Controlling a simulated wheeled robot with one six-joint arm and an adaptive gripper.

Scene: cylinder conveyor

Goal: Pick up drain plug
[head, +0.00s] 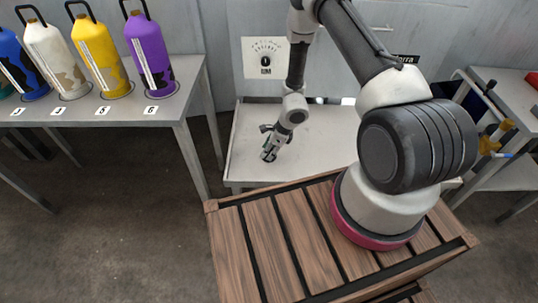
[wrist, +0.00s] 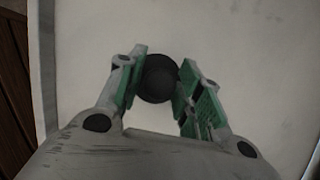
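The drain plug (wrist: 159,78) is a black round piece, seen in the wrist view between the two green-padded fingers of my gripper (wrist: 160,80). Both pads are very close to its sides; I cannot tell whether they press on it. In the head view my gripper (head: 268,154) points down at the pale tray-like table (head: 250,125), low over its surface. The plug cannot be made out clearly there, as the fingers cover that spot.
A grey table (head: 190,90) at the left holds several bottles, including a purple one (head: 149,52) and a yellow one (head: 99,52). A wall panel (head: 264,58) with a printed sign is behind. A shelf (head: 515,170) with tools stands at the right.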

